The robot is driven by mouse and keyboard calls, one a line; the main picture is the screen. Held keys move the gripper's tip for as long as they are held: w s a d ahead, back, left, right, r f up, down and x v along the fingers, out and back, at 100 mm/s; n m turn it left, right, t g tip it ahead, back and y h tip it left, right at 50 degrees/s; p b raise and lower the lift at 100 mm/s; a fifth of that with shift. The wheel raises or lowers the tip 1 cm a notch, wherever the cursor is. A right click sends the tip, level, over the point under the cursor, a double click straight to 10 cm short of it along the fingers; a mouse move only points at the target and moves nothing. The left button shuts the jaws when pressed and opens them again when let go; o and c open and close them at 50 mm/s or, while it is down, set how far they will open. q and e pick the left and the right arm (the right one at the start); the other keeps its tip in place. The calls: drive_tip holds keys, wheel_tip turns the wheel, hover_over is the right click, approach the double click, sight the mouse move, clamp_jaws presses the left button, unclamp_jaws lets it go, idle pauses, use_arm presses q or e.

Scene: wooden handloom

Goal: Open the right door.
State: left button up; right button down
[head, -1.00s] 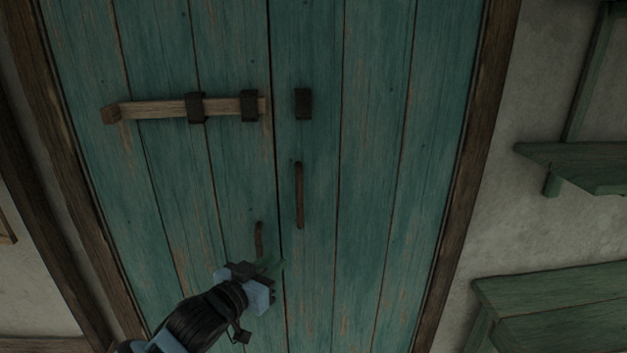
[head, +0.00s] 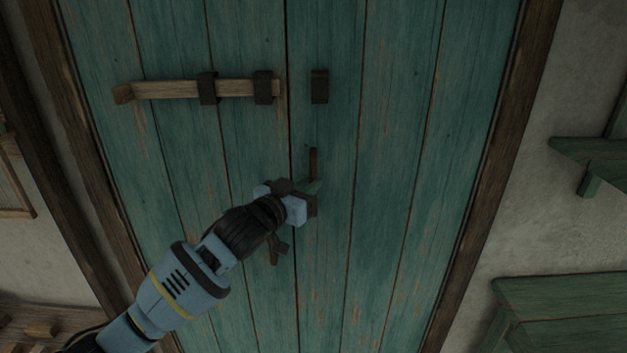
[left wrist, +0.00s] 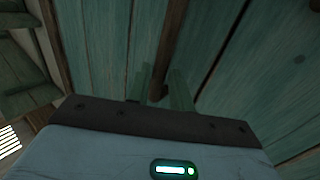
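The right door (head: 395,150) is made of teal planks and looks shut, flush with the left door (head: 170,150) along a dark seam. Its dark upright handle (head: 313,160) sits just right of the seam. My left gripper (head: 312,187) is at the lower half of this handle and hides part of it. In the left wrist view the handle (left wrist: 170,40) runs down between the two green fingers (left wrist: 161,90). Whether they press on it I cannot tell. My right gripper is not in view.
A wooden bar (head: 180,89) lies in brackets on the left door, its right end short of the empty bracket (head: 320,86) on the right door. The left door's handle (head: 273,257) is partly behind my gripper. Green shelf (head: 590,155) and bench (head: 560,295) stand right.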

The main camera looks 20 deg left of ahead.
use_arm(q)
drive_tip(key=shift+x, duration=1.4)
clamp_jaws()
